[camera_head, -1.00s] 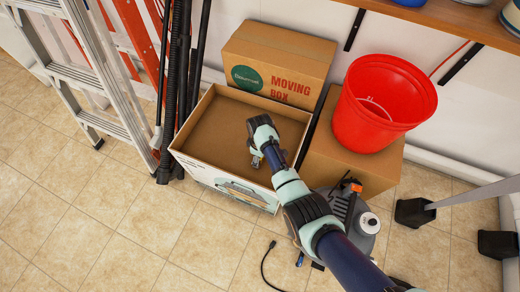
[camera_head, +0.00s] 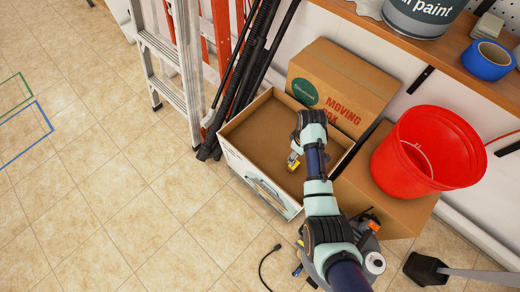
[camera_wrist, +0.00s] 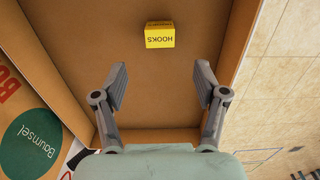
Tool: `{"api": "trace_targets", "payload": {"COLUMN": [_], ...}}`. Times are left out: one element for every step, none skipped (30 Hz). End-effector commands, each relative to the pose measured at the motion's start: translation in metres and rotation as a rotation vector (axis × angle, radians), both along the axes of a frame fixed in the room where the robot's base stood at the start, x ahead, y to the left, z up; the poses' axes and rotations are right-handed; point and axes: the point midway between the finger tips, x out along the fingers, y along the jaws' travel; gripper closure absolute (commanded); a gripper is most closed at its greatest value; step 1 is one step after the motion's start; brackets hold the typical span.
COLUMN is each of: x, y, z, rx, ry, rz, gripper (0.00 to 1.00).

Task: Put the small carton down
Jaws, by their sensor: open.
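The small carton (camera_wrist: 160,35) is a yellow box marked HOOKS in the wrist view. It is inside the large open cardboard box (camera_wrist: 135,85), beyond my fingertips and touching neither finger. I cannot tell whether it rests on the box floor. My gripper (camera_wrist: 160,85) is open and empty, with both fingers spread apart. In the head view, my gripper (camera_head: 294,164) reaches down into the open box (camera_head: 262,190), with a small patch of yellow at its tip. My arm and hand hide part of the box's right side there.
A closed moving box (camera_head: 335,85) stands behind the open box. A red bucket (camera_head: 430,150) sits on another carton (camera_head: 385,205) at right. A ladder (camera_head: 170,70) and dark poles (camera_head: 245,75) stand at left. Blue (camera_head: 28,133) and green (camera_head: 15,93) outlines mark clear floor.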

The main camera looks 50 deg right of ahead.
Motion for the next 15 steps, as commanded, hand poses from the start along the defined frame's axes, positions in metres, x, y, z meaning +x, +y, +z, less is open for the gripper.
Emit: {"api": "trace_targets", "payload": {"x": [0.000, 0.000, 0.000, 0.000, 0.000, 0.000, 0.002, 0.005, 0.015, 0.025, 0.038, 0.060, 0.077, 0.095, 0.116], "y": [0.000, 0.000, 0.000, 0.000, 0.000, 0.000, 0.001, 0.003, 0.009, 0.016, 0.025, 0.043, 0.061, 0.082, 0.115], "z": [0.000, 0.000, 0.000, 0.000, 0.000, 0.000, 0.000, 0.002, 0.006, 0.011, 0.019, 0.032, 0.044, 0.059, 0.082], "rx": [0.000, 0.000, 0.000, 0.000, 0.000, 0.000, -0.003, -0.009, -0.027, -0.047, -0.073, -0.111, -0.142, -0.171, -0.204], "ry": [0.000, 0.000, 0.000, 0.000, 0.000, 0.000, -0.003, -0.009, -0.026, -0.047, -0.076, -0.128, -0.178, -0.238, -0.328], "rz": [0.000, 0.000, 0.000, 0.000, 0.000, 0.000, 0.001, 0.003, 0.007, 0.011, 0.014, 0.022, 0.027, 0.032, 0.037], "gripper": [0.28, 0.28, 0.28, 0.28, 0.28, 0.28, 0.28, 0.28, 0.28, 0.28, 0.28, 0.28, 0.28, 0.28, 0.28]}}
